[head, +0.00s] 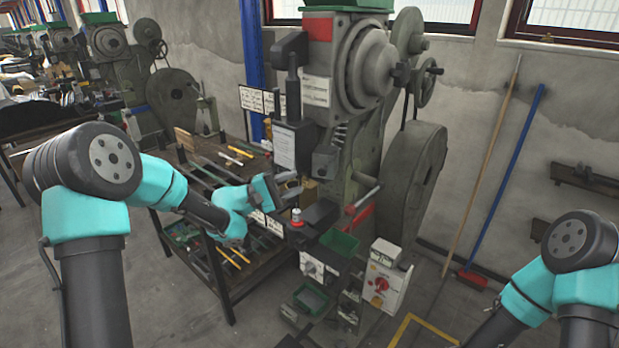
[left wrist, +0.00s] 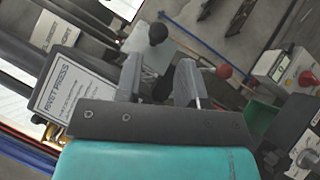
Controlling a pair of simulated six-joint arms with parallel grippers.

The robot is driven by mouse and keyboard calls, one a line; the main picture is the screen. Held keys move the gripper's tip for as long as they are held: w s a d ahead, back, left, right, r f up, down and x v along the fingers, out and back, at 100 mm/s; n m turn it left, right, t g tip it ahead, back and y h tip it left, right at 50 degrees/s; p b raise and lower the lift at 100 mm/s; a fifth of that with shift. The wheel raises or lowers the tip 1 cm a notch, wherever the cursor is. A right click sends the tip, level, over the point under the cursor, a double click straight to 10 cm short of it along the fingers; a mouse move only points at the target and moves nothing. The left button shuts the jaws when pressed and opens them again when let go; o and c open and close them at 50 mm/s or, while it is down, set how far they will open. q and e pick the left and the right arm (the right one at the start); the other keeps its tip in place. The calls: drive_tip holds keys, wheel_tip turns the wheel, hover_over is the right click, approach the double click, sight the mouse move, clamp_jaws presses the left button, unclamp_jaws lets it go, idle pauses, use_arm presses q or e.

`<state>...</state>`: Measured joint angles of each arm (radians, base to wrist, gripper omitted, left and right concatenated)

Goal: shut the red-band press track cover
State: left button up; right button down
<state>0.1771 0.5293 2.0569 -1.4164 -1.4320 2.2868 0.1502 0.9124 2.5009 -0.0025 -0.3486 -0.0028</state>
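The red-band press (head: 318,27) stands in the middle of the head view, with a red band at its top. My left gripper (head: 292,183) is at the front of this press, near its lower working area. In the left wrist view its two fingers (left wrist: 158,82) are spread apart. A black knob (left wrist: 158,33) on a dark stem shows just beyond the gap, with a pale plate (left wrist: 138,48) beside it. I cannot tell for sure which part is the track cover; the gripper partly hides this area. My right gripper is outside both views.
A green bin (head: 340,241) and a control box with a red button (head: 383,286) stand below the press. A tool bench (head: 222,283) is to the left, and a large flywheel (head: 412,185) to the right.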

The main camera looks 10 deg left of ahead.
use_arm(q)
drive_tip(key=v, duration=0.9)
drive_tip(key=shift+c, duration=0.3)
